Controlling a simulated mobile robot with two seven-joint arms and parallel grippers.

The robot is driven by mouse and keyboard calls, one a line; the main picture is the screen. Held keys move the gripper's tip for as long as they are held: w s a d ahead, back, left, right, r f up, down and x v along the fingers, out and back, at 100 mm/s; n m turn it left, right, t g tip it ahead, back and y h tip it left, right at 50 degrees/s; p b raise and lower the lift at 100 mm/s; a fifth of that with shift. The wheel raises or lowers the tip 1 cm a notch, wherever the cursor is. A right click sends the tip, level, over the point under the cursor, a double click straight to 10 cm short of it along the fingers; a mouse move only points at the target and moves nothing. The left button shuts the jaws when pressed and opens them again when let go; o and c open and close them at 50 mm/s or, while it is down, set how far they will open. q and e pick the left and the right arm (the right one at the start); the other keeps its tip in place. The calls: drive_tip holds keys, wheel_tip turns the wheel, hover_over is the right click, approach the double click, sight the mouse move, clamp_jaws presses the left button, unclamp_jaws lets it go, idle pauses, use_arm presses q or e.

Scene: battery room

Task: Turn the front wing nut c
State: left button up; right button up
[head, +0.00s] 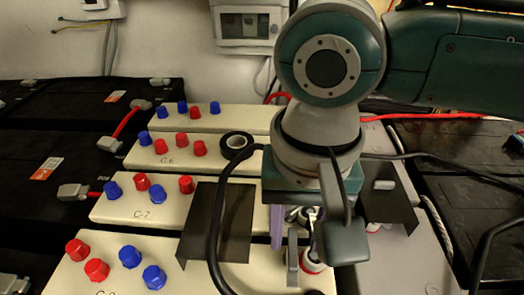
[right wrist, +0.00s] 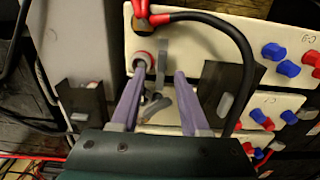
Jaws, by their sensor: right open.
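My right gripper (head: 298,226) comes down from the upper right over the pale battery block at the front. In the right wrist view its two purple fingers (right wrist: 158,82) are apart. A grey wing-shaped piece (right wrist: 158,105) with shiny metal beside it lies between them; it looks like a wing nut, but I cannot tell whether the fingers touch it. Another grey upright piece (right wrist: 162,60) stands just beyond the fingertips, beside a red-ringed post (right wrist: 143,58). In the head view this piece (head: 292,258) and post (head: 313,263) show below my gripper. I see no letter c.
A black cable (head: 215,240) loops close to the left of my gripper. A dark bent plate (head: 222,222) stands left, another (head: 388,200) right. Red and blue caps (head: 130,257) line the pale blocks.

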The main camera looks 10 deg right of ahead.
sight(292, 258)
drive_tip(key=shift+f, duration=1.2)
drive_tip(key=shift+a, duration=0.1)
clamp_jaws()
